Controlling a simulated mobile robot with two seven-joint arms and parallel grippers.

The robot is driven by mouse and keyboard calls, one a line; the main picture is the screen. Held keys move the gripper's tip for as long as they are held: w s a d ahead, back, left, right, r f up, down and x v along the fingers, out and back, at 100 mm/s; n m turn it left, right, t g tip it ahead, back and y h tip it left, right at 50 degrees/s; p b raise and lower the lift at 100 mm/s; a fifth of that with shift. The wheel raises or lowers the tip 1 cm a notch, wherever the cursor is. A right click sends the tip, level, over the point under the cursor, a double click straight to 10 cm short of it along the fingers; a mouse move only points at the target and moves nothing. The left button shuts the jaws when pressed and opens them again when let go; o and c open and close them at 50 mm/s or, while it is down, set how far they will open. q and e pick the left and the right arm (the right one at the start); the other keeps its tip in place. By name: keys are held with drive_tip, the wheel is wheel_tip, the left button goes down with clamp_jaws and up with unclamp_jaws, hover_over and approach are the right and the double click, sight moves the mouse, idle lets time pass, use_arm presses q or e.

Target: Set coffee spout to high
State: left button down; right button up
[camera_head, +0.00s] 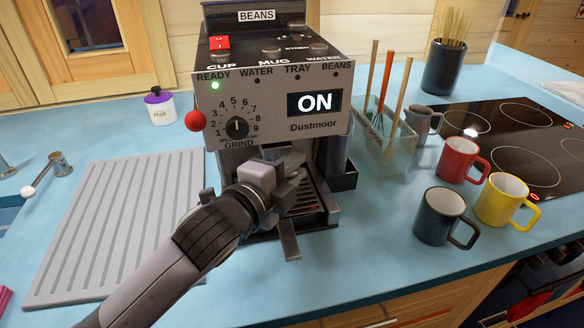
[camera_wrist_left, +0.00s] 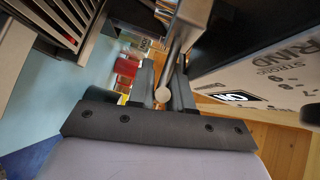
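The coffee machine (camera_head: 275,78) stands on the blue counter, with a lit "ON" display and a grind dial. My left gripper (camera_head: 290,182) is in front of its lower opening, above the drip tray (camera_head: 310,205), and hides most of the spout. In the left wrist view, a grey metal bar with a round end (camera_wrist_left: 163,95), seemingly part of the spout, lies between the two fingers of my left gripper (camera_wrist_left: 164,80). The fingers are apart with the bar between them; I cannot tell if they press on it. The spout's height setting is hidden. My right gripper is out of view.
To the right stand a clear utensil holder (camera_head: 385,150), a grey mug (camera_head: 422,122), a red mug (camera_head: 458,160), a yellow mug (camera_head: 500,202) and a dark mug (camera_head: 438,217). A ribbed grey drainboard (camera_head: 125,220) lies to the left. The counter's front middle is clear.

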use_arm(q)
drive_tip(key=shift+r, duration=1.4)
drive_tip(key=c, duration=1.1)
unclamp_jaws()
drive_tip(key=shift+r, duration=0.1)
